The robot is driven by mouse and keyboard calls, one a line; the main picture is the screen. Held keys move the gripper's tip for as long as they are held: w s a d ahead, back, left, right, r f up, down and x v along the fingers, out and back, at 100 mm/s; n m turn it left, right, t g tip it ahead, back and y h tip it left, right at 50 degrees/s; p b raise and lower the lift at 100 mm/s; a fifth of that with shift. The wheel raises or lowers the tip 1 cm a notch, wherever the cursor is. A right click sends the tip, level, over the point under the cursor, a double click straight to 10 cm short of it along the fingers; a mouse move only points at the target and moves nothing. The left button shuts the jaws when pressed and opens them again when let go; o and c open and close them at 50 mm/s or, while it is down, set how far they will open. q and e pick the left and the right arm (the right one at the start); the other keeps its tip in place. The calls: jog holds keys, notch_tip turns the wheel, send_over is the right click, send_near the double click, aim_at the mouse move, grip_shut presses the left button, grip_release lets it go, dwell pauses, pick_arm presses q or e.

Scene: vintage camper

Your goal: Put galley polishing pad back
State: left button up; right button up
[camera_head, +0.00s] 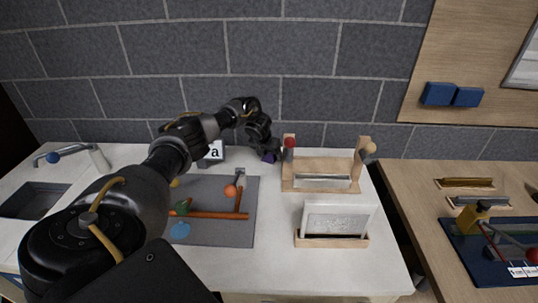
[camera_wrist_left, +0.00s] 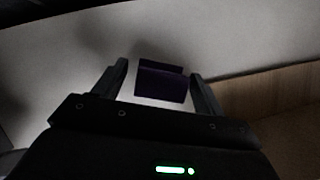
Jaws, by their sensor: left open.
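A small dark purple block (camera_head: 269,157), seemingly the polishing pad, sits on the white counter near the back wall, left of the wooden rack. My left gripper (camera_head: 262,148) reaches over to it from the left, pointing down. In the left wrist view the block (camera_wrist_left: 161,84) lies between the two open fingers, with pale gaps on both sides. The fingers do not look closed on it. Its underside is hidden. My right gripper is in neither view.
A wooden rack (camera_head: 321,165) with a red and a tan knob stands just right of the block. A white panel in a wooden holder (camera_head: 332,240) is in front. A grey mat (camera_head: 232,240) with tools lies left. A sink (camera_head: 33,201) is far left.

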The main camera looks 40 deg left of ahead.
pick_arm(q)
jog(key=shift+r, duration=0.1)
jog(key=shift+r, duration=0.2)
jog(key=shift+s+r, duration=0.15)
jog(key=shift+r, duration=0.2)
jog(key=b+v, duration=0.1)
jog(key=v, duration=1)
jog(key=shift+b, duration=0.3)
jog(key=shift+d, duration=0.1)
